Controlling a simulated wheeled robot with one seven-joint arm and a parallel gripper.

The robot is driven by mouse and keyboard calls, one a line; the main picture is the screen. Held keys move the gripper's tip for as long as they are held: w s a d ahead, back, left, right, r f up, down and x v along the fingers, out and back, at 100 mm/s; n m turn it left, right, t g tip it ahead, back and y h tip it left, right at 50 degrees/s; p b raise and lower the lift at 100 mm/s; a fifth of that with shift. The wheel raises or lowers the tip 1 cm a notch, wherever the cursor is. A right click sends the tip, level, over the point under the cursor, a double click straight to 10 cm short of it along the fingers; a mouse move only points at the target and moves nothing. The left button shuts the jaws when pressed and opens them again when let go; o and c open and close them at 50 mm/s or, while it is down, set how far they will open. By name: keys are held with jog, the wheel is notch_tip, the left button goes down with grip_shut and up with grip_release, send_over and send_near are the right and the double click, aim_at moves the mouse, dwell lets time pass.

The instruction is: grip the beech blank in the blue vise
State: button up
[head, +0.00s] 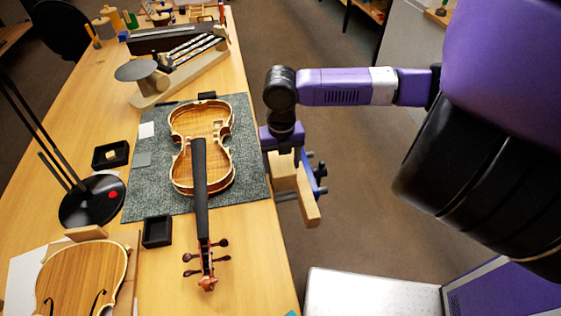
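The blue vise (319,178) is at the right edge of the bench, partly hidden behind pale wood. The pale beech blank (283,172) stands upright at the vise, directly under my gripper (284,152). A longer pale wooden piece (307,205) slants down to the right beside it; I cannot tell whether it is part of the blank or of the vise. My gripper points down, its tips at the top of the blank. The fingers are too small and too covered to show whether they are closed on it. Whether the vise jaws touch the blank is also unclear.
A violin body with neck (200,185) lies on a grey mat (255,165) just left of the vise. Small black trays (157,231), a lamp base (92,203) and a second violin body (82,275) are farther left. Open floor lies right of the bench.

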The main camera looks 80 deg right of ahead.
aim_at(281, 161)
jog(key=shift+w+a, duration=0.15)
jog(key=shift+w, duration=0.15)
jog(key=shift+r, duration=0.1)
jog(key=shift+r, duration=0.3)
jog(key=shift+s+r, duration=0.2)
jog(key=shift+r, duration=3.3)
